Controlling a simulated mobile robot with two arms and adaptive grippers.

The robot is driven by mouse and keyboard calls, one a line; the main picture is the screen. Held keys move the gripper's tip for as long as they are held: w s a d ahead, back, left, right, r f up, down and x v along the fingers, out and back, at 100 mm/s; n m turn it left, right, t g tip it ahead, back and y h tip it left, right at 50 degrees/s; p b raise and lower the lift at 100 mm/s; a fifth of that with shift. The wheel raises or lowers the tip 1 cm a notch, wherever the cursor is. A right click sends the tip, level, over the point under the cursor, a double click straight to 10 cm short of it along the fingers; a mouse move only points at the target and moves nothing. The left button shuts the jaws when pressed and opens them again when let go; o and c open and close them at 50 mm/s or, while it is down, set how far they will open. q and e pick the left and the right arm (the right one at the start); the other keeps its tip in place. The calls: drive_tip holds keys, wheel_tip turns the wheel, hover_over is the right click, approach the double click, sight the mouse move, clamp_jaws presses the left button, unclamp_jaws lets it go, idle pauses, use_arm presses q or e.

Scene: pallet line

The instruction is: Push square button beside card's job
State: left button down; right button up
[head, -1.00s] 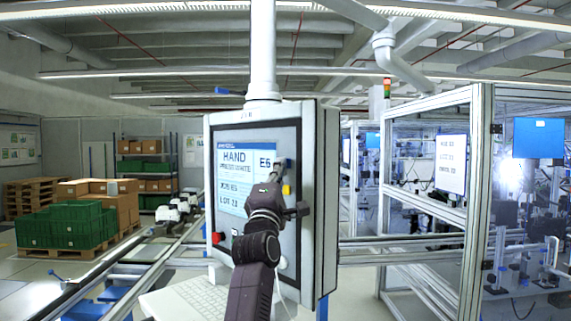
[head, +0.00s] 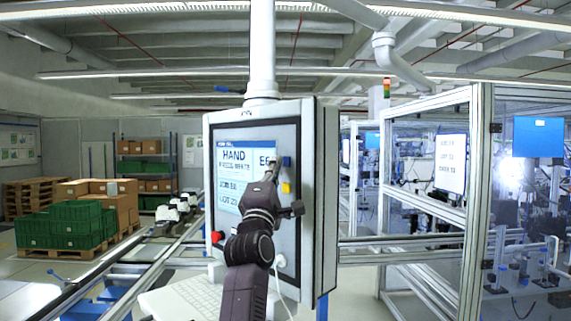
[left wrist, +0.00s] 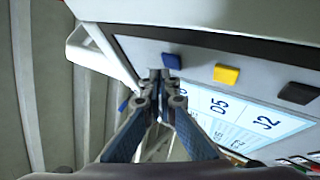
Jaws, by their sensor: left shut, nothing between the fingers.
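A grey control panel (head: 305,140) hangs from a white post. Its lit screen (head: 232,165) shows "HAND" and smaller lines, partly hidden by my arm. Right of the screen are a blue square button (head: 286,161), a yellow one (head: 286,188) and a black one (head: 298,208). The left wrist view also shows the blue (left wrist: 172,61), yellow (left wrist: 226,74) and black (left wrist: 299,92) buttons. My left gripper (head: 275,165) is shut and empty, its tips beside the blue button; I cannot tell contact. A white printed card (head: 450,163) hangs on the cage; its text is unclear.
A red button (head: 217,237) sits low on the panel, with a keyboard (head: 187,300) below. A conveyor (head: 150,262) runs at left, near green crates (head: 58,228) on a pallet. A framed machine cage (head: 478,200) stands at right.

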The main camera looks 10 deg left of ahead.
use_arm(q)
drive_tip(key=s+a, duration=0.1)
drive_tip(key=s+b, duration=0.1)
drive_tip(key=s+a, duration=0.1)
drive_tip(key=s, duration=0.1)
drive_tip(key=shift+s+a, duration=0.1)
drive_tip(key=shift+a, duration=0.25)
idle(0.8)
